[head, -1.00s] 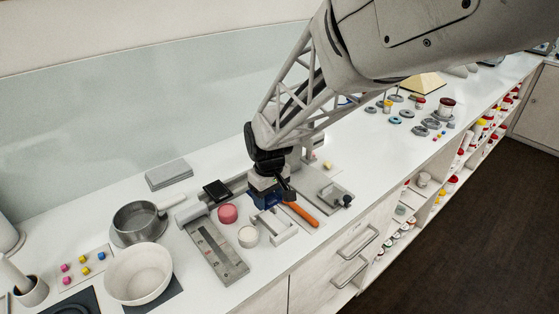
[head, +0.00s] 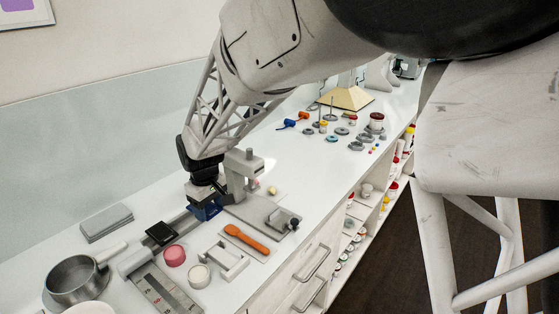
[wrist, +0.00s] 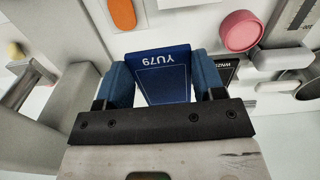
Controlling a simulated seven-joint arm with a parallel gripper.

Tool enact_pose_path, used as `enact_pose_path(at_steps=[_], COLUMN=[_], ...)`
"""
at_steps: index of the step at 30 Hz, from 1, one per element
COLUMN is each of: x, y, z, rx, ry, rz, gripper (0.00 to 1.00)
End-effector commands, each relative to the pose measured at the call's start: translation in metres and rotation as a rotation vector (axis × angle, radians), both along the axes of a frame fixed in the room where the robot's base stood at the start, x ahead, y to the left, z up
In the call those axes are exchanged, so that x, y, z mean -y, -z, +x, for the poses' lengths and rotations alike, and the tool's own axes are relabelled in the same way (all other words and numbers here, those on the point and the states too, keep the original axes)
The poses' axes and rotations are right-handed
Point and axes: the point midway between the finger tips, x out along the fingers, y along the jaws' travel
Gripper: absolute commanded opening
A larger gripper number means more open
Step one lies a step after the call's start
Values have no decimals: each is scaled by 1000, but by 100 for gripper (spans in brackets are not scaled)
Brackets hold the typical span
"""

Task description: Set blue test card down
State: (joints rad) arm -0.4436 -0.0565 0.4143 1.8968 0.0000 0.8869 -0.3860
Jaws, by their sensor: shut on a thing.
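The blue test card (wrist: 163,80), marked YU79 in white, is between the two blue fingers of my gripper (wrist: 164,66) in the wrist view. My gripper is shut on it. In the head view my gripper (head: 205,207) is low over the bench, behind the white bracket and left of the grey stand. Only a little blue shows there, and I cannot tell finger from card. Whether the card touches the bench is hidden.
A black card (head: 161,233) lies left of my gripper, near a pink disc (head: 174,255). An orange spatula (head: 246,239) and white bracket (head: 224,262) lie in front. The grey stand (head: 243,172) is close on the right. A pan (head: 75,280) stands far left.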

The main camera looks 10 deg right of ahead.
Motion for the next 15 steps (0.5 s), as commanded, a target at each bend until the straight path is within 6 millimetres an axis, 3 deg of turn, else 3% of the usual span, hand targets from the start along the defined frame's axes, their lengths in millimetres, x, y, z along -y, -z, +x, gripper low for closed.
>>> enact_pose_path(at_steps=[9, 15], x=[-19, -26], y=[-42, -69], z=[97, 149], rx=[0, 1], ry=[-64, -102], rz=[0, 1], gripper=[40, 40])
